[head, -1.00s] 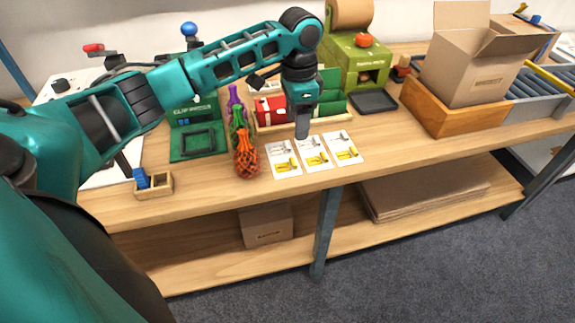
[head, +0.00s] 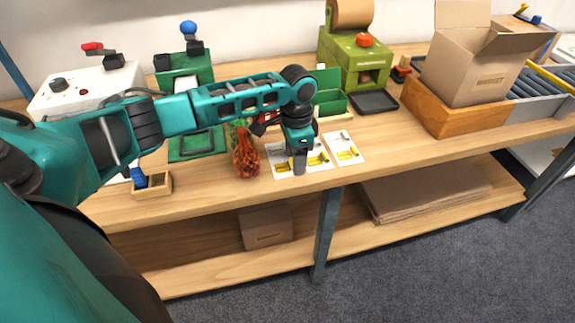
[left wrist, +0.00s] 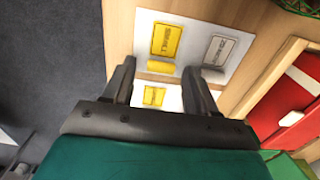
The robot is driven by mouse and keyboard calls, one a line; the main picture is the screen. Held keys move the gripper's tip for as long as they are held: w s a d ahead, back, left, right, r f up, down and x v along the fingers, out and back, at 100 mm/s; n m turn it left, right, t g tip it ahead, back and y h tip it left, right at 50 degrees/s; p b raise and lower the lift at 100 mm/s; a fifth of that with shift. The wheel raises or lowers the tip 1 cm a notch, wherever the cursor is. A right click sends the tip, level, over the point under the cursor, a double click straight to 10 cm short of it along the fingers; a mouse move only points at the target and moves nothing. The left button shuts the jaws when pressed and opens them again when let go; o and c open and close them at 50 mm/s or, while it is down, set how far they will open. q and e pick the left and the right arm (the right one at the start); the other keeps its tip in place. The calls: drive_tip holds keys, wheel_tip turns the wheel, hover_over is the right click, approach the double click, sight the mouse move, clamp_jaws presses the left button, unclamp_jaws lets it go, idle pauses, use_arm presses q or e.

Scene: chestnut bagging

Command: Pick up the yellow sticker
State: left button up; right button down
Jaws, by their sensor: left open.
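Yellow stickers show on the cards, one on the right card (head: 346,155) and one on the left card (head: 282,167). In the left wrist view a yellow sticker (left wrist: 166,40) and a grey one lie on a card beyond the fingers, and another yellow sticker (left wrist: 154,96) shows between the fingers. My left gripper (head: 299,168) points down over the cards, open and empty (left wrist: 159,73). I cannot tell its exact height.
An orange mesh bag (head: 245,158) stands just left of the cards. A small wooden box (head: 153,185) sits at the front left. A green machine (head: 355,62) and a dark tray (head: 374,102) are behind, and a cardboard box (head: 468,75) is right. The table right of the cards is clear.

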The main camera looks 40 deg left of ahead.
use_arm(q)
drive_tip(key=shift+c, duration=0.2)
clamp_jaws()
drive_tip(key=shift+r, duration=0.1)
